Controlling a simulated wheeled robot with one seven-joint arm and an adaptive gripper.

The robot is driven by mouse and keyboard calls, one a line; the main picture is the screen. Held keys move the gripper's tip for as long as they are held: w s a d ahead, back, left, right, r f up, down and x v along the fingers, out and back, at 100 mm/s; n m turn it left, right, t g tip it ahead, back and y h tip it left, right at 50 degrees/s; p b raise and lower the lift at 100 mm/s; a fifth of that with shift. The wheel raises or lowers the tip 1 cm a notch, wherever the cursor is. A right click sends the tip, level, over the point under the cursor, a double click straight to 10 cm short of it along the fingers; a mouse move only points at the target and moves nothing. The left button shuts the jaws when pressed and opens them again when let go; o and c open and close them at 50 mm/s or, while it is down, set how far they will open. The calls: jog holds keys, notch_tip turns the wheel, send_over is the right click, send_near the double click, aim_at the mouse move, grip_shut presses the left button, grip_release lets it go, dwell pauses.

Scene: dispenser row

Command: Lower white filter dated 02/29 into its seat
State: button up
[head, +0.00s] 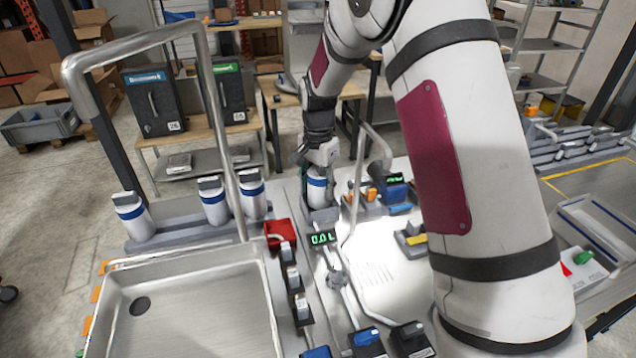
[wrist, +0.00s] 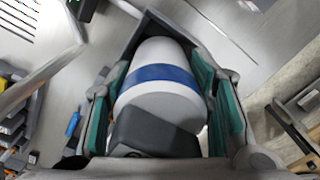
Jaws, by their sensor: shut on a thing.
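A white filter with a blue band (head: 317,189) stands upright in my gripper (head: 318,166), below the wrist and over a grey seat (head: 322,214) behind the sink. In the wrist view the white filter (wrist: 165,75) lies between the green-padded fingers of my gripper (wrist: 163,85), its dark grey cap nearest the camera. The fingers are shut on it.
Several similar white filters (head: 213,203) stand in a grey rack at the left. A metal sink (head: 190,305) and a bent steel tube (head: 205,90) are in front. A display (head: 321,238) reads 0.0 L. A red item (head: 279,233) and a blue-topped device (head: 396,190) flank the seat.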

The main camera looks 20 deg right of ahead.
jog(key=shift+f, duration=0.2)
jog(key=o, duration=1.4)
jog(key=shift+o, duration=0.2)
jog(key=shift+r, duration=0.1)
notch_tip(320, 180, up, 12)
jog(key=shift+f, duration=0.1)
